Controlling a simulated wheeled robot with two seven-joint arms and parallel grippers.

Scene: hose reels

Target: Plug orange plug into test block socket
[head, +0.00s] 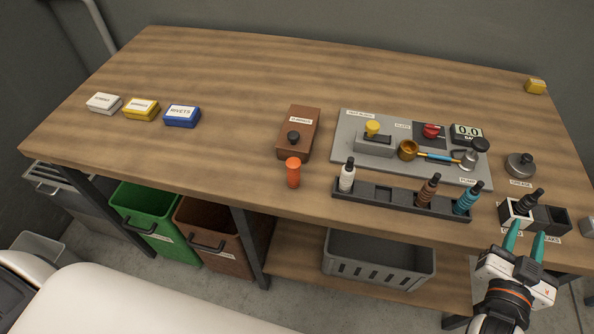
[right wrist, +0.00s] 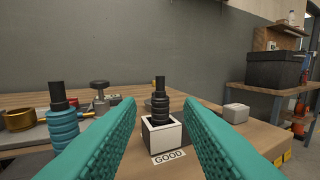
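An orange plug-like piece (head: 293,172) stands upright near the table's front edge, beside a brown box. The test block (head: 374,145) sits on a grey board (head: 350,135); a yellow knob (head: 372,127) is on top of it, and I cannot make out its socket. My right gripper (head: 525,232) is open and empty at the front right, far from the orange piece. In the right wrist view, a black ribbed plug (right wrist: 160,103) stands in the white GOOD box (right wrist: 161,138), ahead between the spread teal fingers, untouched. My left gripper is not in view.
A dark rack (head: 384,194) holds a white plug (head: 347,176), a brown plug (head: 428,191) and a teal plug (head: 466,199), with an empty slot. A brown box (head: 299,125) stands behind the orange piece. Small boxes lie at left; the left middle of the table is clear.

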